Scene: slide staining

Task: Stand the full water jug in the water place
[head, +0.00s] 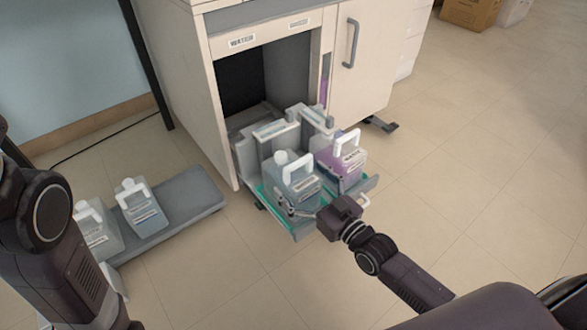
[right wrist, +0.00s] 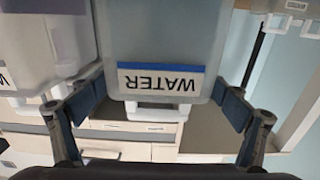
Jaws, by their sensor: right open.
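A clear jug with a white handle and cap (head: 291,177) stands upright in the left place of the pulled-out tray (head: 309,230). In the right wrist view the jug (right wrist: 165,45) shows a blue-edged WATER label, upside down in that picture. My right gripper (head: 298,207) is at the jug's front, its fingers open on either side of it. I cannot tell whether either finger touches. The jug's base is partly hidden by the gripper. My left arm shows at the left edge of the head view, but its gripper is out of view.
A jug with purple liquid (head: 341,160) stands close beside, in the tray's right place. Two pale jugs (head: 141,207) (head: 97,232) stand on a low grey platform (head: 187,201) at the left. The cabinet (head: 189,75) is open behind the tray.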

